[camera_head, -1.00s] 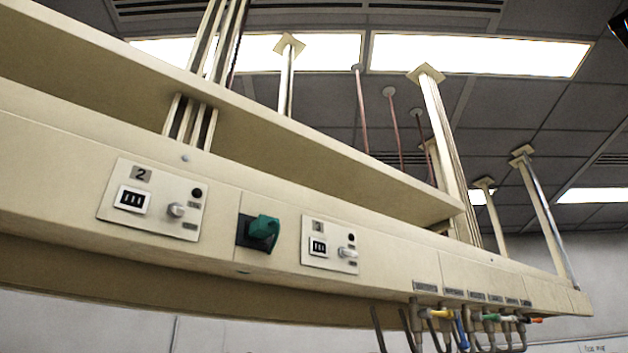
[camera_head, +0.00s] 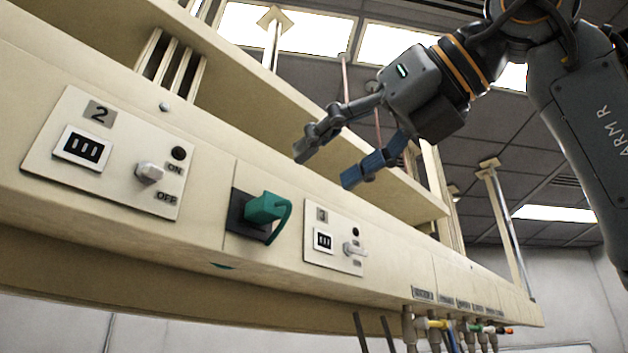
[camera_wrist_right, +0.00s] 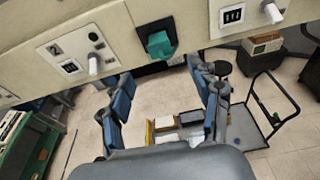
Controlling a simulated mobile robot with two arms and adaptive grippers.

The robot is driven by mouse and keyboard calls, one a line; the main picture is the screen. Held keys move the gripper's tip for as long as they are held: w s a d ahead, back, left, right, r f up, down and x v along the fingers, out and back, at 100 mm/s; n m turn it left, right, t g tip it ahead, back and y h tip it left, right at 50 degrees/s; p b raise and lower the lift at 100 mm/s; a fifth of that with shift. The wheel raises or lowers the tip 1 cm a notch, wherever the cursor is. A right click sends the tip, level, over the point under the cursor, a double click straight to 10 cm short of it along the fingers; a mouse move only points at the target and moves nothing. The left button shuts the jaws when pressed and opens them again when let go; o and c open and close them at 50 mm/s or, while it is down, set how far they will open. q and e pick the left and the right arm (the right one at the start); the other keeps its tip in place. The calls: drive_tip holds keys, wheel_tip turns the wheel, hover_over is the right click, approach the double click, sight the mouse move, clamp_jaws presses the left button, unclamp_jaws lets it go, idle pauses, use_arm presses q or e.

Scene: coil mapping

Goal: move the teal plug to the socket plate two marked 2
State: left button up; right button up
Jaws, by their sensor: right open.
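The teal plug (camera_head: 266,212) sits in a dark holder (camera_head: 240,215) on the front of the cream rail, between two socket plates. It also shows in the right wrist view (camera_wrist_right: 159,44), above and between my fingers. The socket plate marked 2 (camera_head: 108,152) is to its left, with a dark slotted socket (camera_head: 82,147), a white knob (camera_head: 149,173) and ON and OFF labels. My right gripper (camera_head: 322,170) is open and empty, above and to the right of the plug, apart from it. It shows with fingers spread in the right wrist view (camera_wrist_right: 160,100). My left gripper is not in view.
The socket plate marked 3 (camera_head: 336,243) is right of the plug. A cream shelf (camera_head: 300,140) overhangs the rail. Coloured hose fittings (camera_head: 450,325) hang at the right end. A trolley (camera_wrist_right: 255,125) stands on the floor below.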

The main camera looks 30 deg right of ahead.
sight(277, 205)
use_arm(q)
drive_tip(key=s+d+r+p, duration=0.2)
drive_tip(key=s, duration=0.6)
use_arm(e)
drive_tip(key=x, duration=0.8)
drive_tip(key=shift+r+p, duration=0.1)
drive_tip(key=shift+p, duration=0.3)
drive_tip(key=shift+p+x, duration=0.4)
drive_tip(key=shift+x, duration=0.8)
drive_tip(key=shift+w, duration=0.15)
drive_tip(key=shift+w+a, duration=0.1)
drive_tip(key=shift+w, duration=0.1)
drive_tip(key=shift+c, duration=0.2)
drive_tip(key=c, duration=1.1)
drive_tip(key=shift+c, duration=0.7)
drive_tip(key=o, duration=0.5)
drive_tip(key=c, duration=0.5)
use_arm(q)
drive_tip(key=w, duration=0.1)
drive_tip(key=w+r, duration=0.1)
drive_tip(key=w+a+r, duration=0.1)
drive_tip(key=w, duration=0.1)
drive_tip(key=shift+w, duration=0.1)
use_arm(e)
drive_tip(key=shift+s, duration=0.1)
drive_tip(key=shift+c, duration=0.2)
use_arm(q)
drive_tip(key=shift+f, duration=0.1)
use_arm(e)
drive_tip(key=shift+f, duration=0.2)
